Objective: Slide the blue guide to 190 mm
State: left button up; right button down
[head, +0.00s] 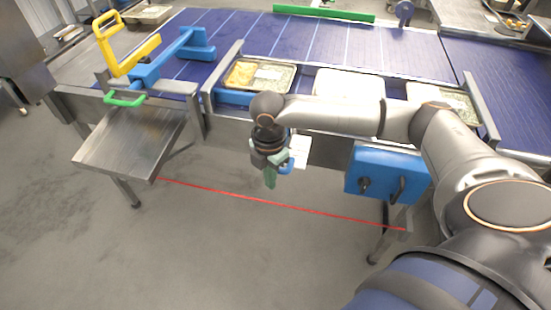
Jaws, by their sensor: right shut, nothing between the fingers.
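A blue guide (163,66) with a T-shaped end lies over the left part of the conveyor. A green handle (125,100) sits at its near end, above the conveyor's front edge. No millimetre scale can be read in this view. My right gripper (270,182) hangs in front of the conveyor, fingers pointing down, shut and empty. It is well to the right of the green handle and apart from it. My right arm reaches in from the right and covers part of the conveyor's front edge. My left gripper is not in view.
A yellow handle frame (122,52) stands left of the guide. Trays of food (262,76) sit on the blue conveyor (340,40) behind my arm. A steel shelf (130,145) juts out at the left; a blue control box (385,175) hangs at the right. A red line crosses the floor.

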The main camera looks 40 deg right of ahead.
jog(key=shift+w+d+p, duration=0.4)
jog(key=shift+w+d, duration=0.6)
jog(key=shift+d, duration=0.15)
dwell(1.6)
jog(key=s+a+p, duration=0.2)
jog(key=p, duration=0.1)
jog(key=shift+s+a+p, duration=0.2)
jog(key=shift+a+p, duration=0.1)
jog(key=shift+a, duration=0.1)
dwell(0.4)
notch_tip(320, 180, up, 9)
jog(key=p, duration=0.1)
dwell(1.0)
